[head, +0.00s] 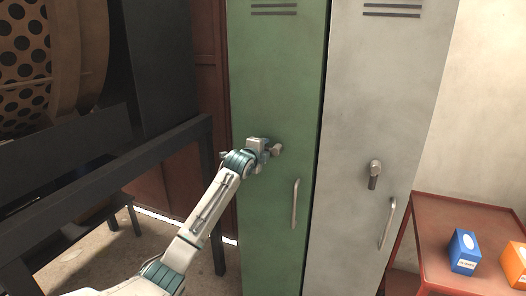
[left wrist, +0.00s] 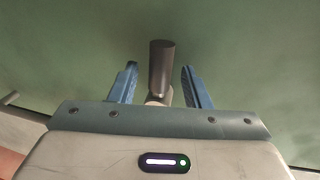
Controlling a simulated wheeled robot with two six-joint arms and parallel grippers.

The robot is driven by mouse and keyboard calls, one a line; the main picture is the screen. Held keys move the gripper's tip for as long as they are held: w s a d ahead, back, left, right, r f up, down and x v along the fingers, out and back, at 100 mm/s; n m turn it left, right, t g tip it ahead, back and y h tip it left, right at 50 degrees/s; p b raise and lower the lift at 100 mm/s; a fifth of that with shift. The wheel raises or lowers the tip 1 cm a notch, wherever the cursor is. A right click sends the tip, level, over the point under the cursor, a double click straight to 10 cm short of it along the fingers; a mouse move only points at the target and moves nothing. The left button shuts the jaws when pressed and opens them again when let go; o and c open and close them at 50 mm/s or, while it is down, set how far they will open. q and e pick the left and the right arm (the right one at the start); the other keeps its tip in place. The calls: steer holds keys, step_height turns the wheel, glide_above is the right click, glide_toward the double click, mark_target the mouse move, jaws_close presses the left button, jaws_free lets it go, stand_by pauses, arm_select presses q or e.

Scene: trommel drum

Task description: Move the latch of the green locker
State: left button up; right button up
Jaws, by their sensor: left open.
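The green locker (head: 262,70) stands in the middle of the head view, its door shut, with a vertical bar handle (head: 295,204) low on the right. In the left wrist view the latch (left wrist: 161,68) is a dark lever standing up in the picture between the two blue fingers of my left gripper (left wrist: 158,85). The fingers are open, with a gap on each side of the lever. My right gripper is not in view.
A grey locker (head: 375,90) with its own latch (head: 374,174) and handle (head: 388,222) stands at the right. A red table (head: 440,215) holds a blue box (head: 464,251) and an orange box (head: 515,264). A dark frame (head: 90,185) with a perforated drum (head: 25,65) is at the left.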

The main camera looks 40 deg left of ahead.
arm_select(q)
steer(key=shift+s, duration=0.1)
steer(key=b+v, duration=0.4)
steer(key=v, duration=0.6)
steer(key=shift+s, duration=0.3)
